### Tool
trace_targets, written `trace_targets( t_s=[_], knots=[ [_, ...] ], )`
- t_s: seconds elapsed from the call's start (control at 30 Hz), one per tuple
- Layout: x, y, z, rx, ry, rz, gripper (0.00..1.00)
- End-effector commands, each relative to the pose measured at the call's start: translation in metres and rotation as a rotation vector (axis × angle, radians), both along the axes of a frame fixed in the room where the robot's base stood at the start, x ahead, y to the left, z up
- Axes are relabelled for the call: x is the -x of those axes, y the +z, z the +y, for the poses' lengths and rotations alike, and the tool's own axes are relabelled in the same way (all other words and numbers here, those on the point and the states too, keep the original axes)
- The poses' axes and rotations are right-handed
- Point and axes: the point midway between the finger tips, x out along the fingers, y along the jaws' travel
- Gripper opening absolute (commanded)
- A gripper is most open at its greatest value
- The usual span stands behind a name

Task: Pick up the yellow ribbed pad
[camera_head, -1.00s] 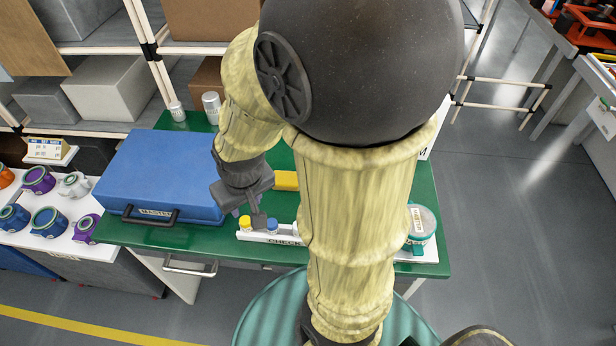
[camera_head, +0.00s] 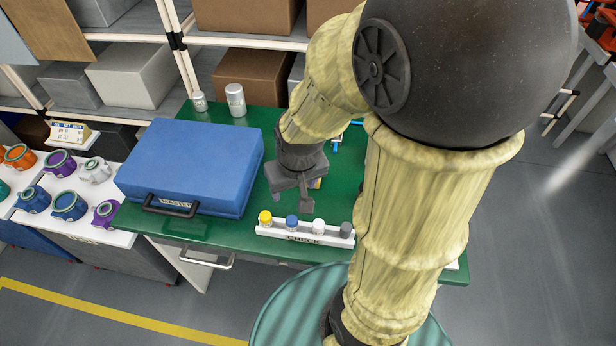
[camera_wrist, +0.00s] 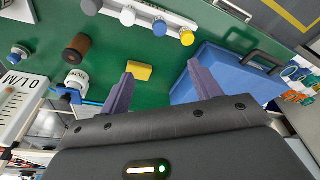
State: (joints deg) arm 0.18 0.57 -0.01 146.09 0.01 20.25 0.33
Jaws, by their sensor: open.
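The yellow ribbed pad (camera_wrist: 139,71) lies on the green table in the wrist view, between and beyond my two fingertips. It looks like a small yellow block; its ribs are too small to make out. My gripper (camera_wrist: 160,76) is open and empty, with its purple fingers spread apart. In the head view my gripper (camera_head: 306,192) hangs over the green table, right of the blue case, and the arm hides most of the pad.
A blue case (camera_head: 190,165) stands left of my gripper. A white CHECK rack (camera_head: 305,233) with several coloured caps lies at the table's front edge. Two metal cylinders (camera_head: 235,100) stand at the back. A brown cylinder (camera_wrist: 76,47) is near the pad.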

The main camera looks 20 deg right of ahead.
Motion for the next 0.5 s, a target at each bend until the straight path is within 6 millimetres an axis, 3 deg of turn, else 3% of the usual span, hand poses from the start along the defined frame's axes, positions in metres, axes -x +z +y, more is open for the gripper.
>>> trace_targets(
  t_s=[0.03, 0.17, 0.33, 0.5],
  knots=[
    [-0.005, 0.003, -0.002, -0.002, -0.014, 0.006, 0.74],
    [-0.029, 0.007, -0.011, -0.011, -0.078, 0.033, 0.99],
    [-0.076, 0.008, -0.033, -0.031, -0.221, 0.090, 1.00],
    [-0.121, -0.004, -0.062, -0.048, -0.377, 0.149, 1.00]
  ],
)
